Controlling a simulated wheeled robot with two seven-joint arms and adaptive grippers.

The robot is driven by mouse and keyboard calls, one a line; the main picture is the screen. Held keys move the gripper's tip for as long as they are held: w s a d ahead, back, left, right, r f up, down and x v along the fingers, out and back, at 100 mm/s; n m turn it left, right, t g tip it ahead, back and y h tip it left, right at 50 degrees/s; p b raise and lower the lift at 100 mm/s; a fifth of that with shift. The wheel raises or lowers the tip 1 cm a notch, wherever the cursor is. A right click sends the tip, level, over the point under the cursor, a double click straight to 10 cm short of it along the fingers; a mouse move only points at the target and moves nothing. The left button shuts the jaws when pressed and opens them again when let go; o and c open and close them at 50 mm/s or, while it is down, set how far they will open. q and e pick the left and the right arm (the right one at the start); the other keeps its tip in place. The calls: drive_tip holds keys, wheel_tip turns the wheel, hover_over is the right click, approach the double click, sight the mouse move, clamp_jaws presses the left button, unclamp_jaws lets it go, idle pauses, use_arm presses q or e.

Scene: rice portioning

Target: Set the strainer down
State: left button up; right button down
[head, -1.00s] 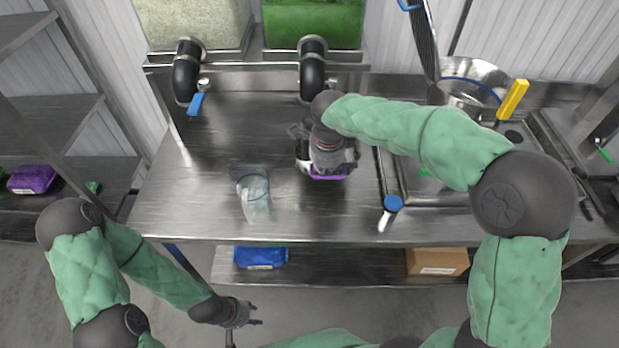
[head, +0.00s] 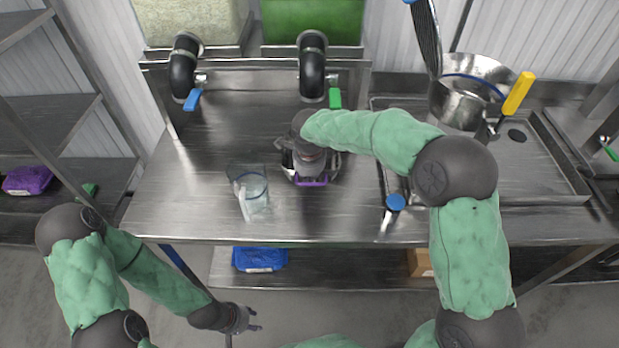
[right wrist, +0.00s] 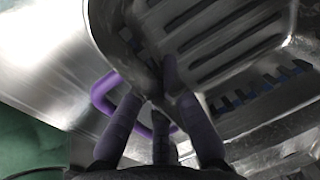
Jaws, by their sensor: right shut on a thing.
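The strainer (head: 311,182), a metal piece with a purple loop at its front edge, is under my right gripper (head: 312,165) in the head view, over the middle of the steel table. In the right wrist view its slotted metal (right wrist: 225,45) and the purple loop (right wrist: 103,92) show close to the fingers. My right gripper is shut on the strainer; the fingers and wrist hide much of it. I cannot tell whether its underside touches the table. My left gripper (head: 250,318) is empty, with its fingers apart, in front of the table and below its top.
A clear container (head: 255,190) stands just left of the strainer. Two black dispenser spouts (head: 186,70) (head: 313,68) hang behind. A blue-ended tool (head: 395,203) lies to the right. A metal pot (head: 462,103) and a yellow handle (head: 518,93) are at the back right. The table's front left is clear.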

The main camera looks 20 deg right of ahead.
drive_tip(key=shift+r, duration=0.1)
drive_tip(key=c, duration=1.4)
unclamp_jaws()
drive_tip(key=shift+r, duration=0.1)
wheel_tip(320, 180, up, 12)
drive_tip(key=s+p, duration=0.2)
drive_tip(key=p, duration=0.1)
drive_tip(key=shift+a+f, duration=0.2)
drive_tip(key=shift+a, duration=0.1)
drive_tip(key=shift+s, duration=0.1)
